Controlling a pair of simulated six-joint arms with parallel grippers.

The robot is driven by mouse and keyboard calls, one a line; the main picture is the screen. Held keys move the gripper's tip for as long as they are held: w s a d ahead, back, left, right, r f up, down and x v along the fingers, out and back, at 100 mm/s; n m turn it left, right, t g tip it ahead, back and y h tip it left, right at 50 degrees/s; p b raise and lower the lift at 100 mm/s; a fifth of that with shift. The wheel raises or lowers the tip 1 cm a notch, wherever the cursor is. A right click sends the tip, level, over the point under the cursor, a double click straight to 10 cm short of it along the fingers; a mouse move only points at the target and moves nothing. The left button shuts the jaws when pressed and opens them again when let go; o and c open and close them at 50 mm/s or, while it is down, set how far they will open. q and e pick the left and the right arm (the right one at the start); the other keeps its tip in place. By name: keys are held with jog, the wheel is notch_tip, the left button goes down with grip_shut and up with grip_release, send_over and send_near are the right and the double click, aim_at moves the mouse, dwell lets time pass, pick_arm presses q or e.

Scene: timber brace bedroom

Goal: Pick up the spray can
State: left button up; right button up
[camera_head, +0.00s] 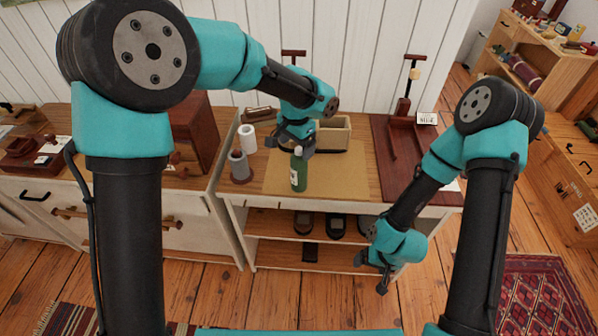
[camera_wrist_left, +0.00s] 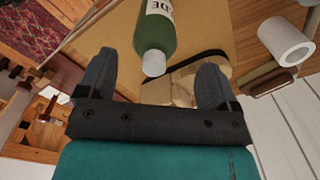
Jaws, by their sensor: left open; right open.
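The spray can (camera_head: 299,172) is green with a pale label and stands upright on the tan mat in the head view, near the table's front edge. In the left wrist view the can (camera_wrist_left: 157,30) shows its white cap in the picture gap between my left fingers. My left gripper (camera_head: 296,147) is open at the can's top; whether the fingers touch it I cannot tell. Its fingers also show wide apart in the left wrist view (camera_wrist_left: 156,72). My right gripper (camera_head: 371,273) is open and empty, low in front of the table at the right.
The tan mat (camera_head: 345,178) covers the table's middle. A dark red wooden stand (camera_head: 397,150) is at the right.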

aim_at(298, 154)
pick_arm(q)
jog(key=shift+s+d+f, duration=0.1)
jog(key=shift+d+f, duration=0.05)
jog(key=shift+f, duration=1.15)
jog(key=shift+d+f, duration=0.15)
jog(key=shift+f, duration=1.15)
jog(key=c, duration=1.5)
jog(key=shift+r, duration=0.15)
